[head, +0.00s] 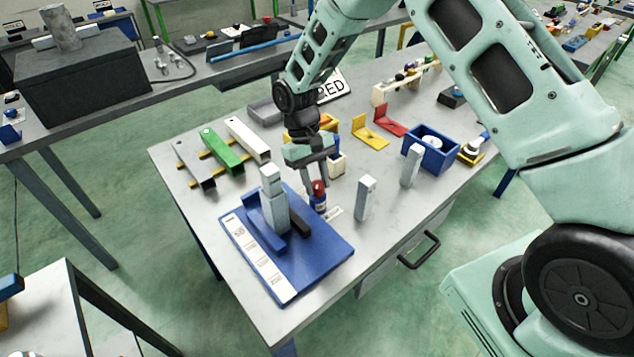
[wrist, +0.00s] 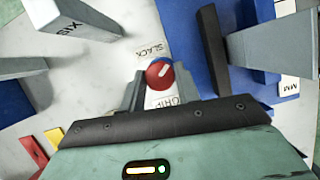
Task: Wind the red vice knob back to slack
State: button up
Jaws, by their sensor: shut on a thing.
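The red vice knob (head: 318,188) stands at the right side of the blue vice base (head: 325,250). In the wrist view the round red knob (wrist: 160,73) carries a white pointer line slanting towards the upper right. The label SLACK (wrist: 153,49) lies above it and GRIP (wrist: 166,103) below it, with the line on neither word. My gripper (head: 315,180) points down over the knob and is shut on it, one finger each side in the wrist view (wrist: 159,88). A tall grey block (head: 273,205) stands upright in the vice beside a dark jaw (wrist: 213,50).
Two grey upright blocks, one (head: 366,198) near and one (head: 411,165) farther, stand right of the vice. A blue box (head: 432,152), yellow bracket (head: 369,132) and red bracket (head: 390,120) lie behind. Green and white bars (head: 222,151) lie left. The front right tabletop is clear.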

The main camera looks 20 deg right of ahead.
jog(key=n+h, duration=0.1)
jog(key=n, duration=0.1)
jog(key=n+t+b, duration=0.1)
jog(key=n, duration=0.2)
jog(key=shift+a+n+h, duration=0.15)
jog(key=shift+n+h, duration=0.15)
jog(key=shift+h, duration=0.1)
jog(key=shift+s+n+t+h+b, duration=0.15)
jog(key=shift+n+t+h+b, duration=0.35)
jog(key=shift+n, duration=1.7)
jog(key=o, duration=1)
jog(key=shift+a+r, duration=0.1)
jog(key=b+v, duration=0.1)
jog(key=v, duration=0.4)
jog(key=b+v, duration=0.1)
jog(key=v, duration=0.5)
jog(key=b+v, duration=0.1)
jog(key=v, duration=0.5)
jog(key=shift+s+a+r, duration=0.1)
jog(key=shift+s+a, duration=0.1)
jog(key=shift+s, duration=0.1)
